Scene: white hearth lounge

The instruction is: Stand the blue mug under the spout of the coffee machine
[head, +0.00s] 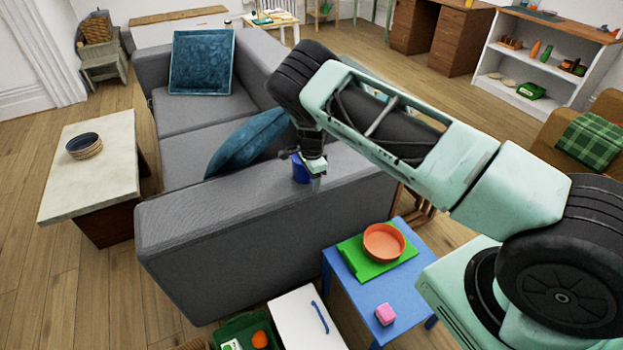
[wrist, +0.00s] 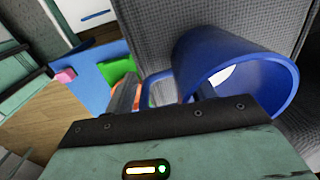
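The blue mug (head: 300,168) is at my gripper (head: 315,165), in front of the grey sofa's near side in the head view. In the wrist view the mug (wrist: 235,65) fills the upper right, its open rim facing the camera. My gripper (wrist: 165,95) has one finger outside the mug and the other at its opening, so it appears shut on the mug's wall or handle. The finger contact is partly hidden. No coffee machine or spout shows in either view.
The grey sofa (head: 215,235) lies below the gripper. A blue table (head: 350,295) holds a green board (head: 355,262), an orange bowl (head: 384,242) and a pink cube (head: 385,314). A coffee table (head: 110,150) stands left, white shelves (head: 540,60) at back right.

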